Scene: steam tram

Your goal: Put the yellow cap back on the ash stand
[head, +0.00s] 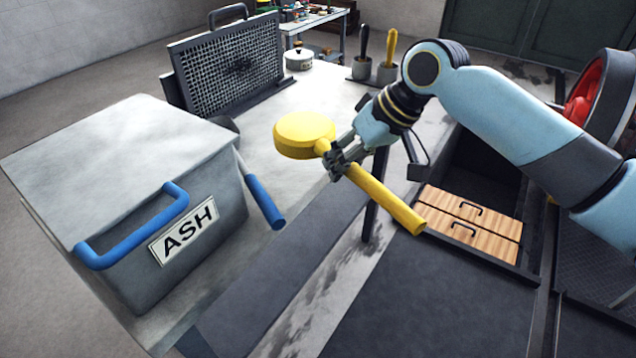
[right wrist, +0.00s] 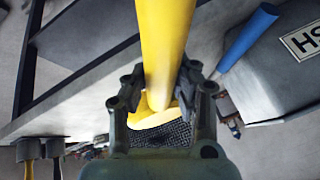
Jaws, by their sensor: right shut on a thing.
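The yellow cap (head: 305,133) is a round, thick disc with a long yellow handle (head: 385,200). My right gripper (head: 343,160) is shut on the handle close to the disc and holds the cap in the air. In the right wrist view the yellow handle (right wrist: 165,45) runs between the fingers (right wrist: 155,95), and part of the disc shows behind them. A grey box with an ASH label (head: 183,232) and a flat lid stands to the left of the cap. I cannot tell which part is the ash stand. My left gripper is not in view.
A black mesh panel (head: 230,72) stands behind. A white pot (head: 298,60) and two holders with brushes (head: 388,70) are at the back.

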